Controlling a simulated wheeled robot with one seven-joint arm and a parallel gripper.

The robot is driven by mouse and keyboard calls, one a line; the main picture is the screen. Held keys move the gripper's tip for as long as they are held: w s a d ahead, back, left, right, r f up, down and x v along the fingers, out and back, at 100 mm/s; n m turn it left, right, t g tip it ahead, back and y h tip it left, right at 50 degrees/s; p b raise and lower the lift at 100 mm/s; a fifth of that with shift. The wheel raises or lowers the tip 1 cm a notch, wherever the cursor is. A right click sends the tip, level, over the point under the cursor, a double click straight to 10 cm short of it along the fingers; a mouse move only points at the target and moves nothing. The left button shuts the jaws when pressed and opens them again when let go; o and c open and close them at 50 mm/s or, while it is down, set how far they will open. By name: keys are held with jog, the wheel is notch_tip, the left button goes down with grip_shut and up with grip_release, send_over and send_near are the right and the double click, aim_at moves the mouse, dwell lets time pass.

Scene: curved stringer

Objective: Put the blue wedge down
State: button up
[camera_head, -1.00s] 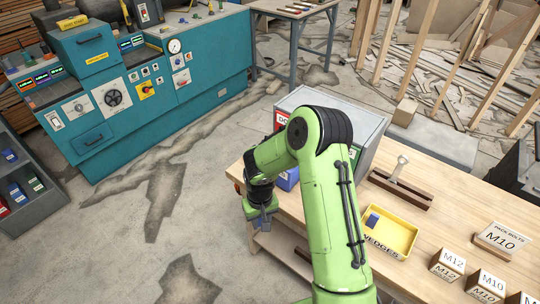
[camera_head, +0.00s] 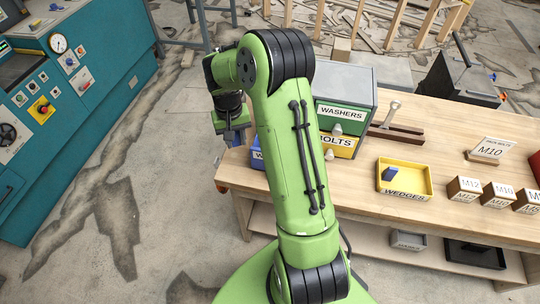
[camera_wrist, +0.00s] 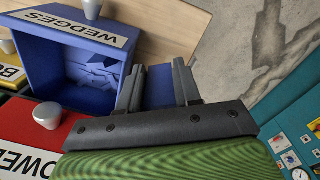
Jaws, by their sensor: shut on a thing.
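My gripper (camera_wrist: 160,85) is shut on a blue wedge (camera_wrist: 160,92), which shows between the two fingers in the wrist view. In the head view my gripper (camera_head: 234,134) hangs at the left end of the bench, and the wedge is hard to make out there. A yellow tray (camera_head: 406,189) labelled WEDGES lies on the bench, to the right of my gripper, with one blue wedge (camera_head: 389,174) in it. An open blue drawer (camera_wrist: 75,85) labelled WEDGES, with several blue pieces inside, is just left of the fingers in the wrist view.
The drawer cabinet (camera_head: 345,85) stands on the wooden bench (camera_head: 350,185), partly behind my arm. A brown stand (camera_head: 396,132) is behind the tray, and labelled blocks (camera_head: 463,188) stand to its right. A teal machine (camera_head: 100,75) is at left, with open floor between.

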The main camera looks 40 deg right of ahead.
jog(key=s+d+r+m+b, duration=0.25)
jog(key=d+r, duration=0.25)
jog(key=r, duration=0.3)
jog(key=s+d+r+m+b, duration=0.1)
jog(key=s+d+r+m, duration=0.35)
jog(key=r, duration=0.25)
notch_tip(320, 180, down, 18)
jog(key=n+b, duration=0.1)
jog(key=b, duration=0.3)
jog(key=shift+w+d+r+b, duration=0.15)
jog(key=shift+d+r+b, duration=0.15)
jog(key=shift+d, duration=0.15)
jog(key=shift+f, duration=0.1)
jog(key=o, duration=1)
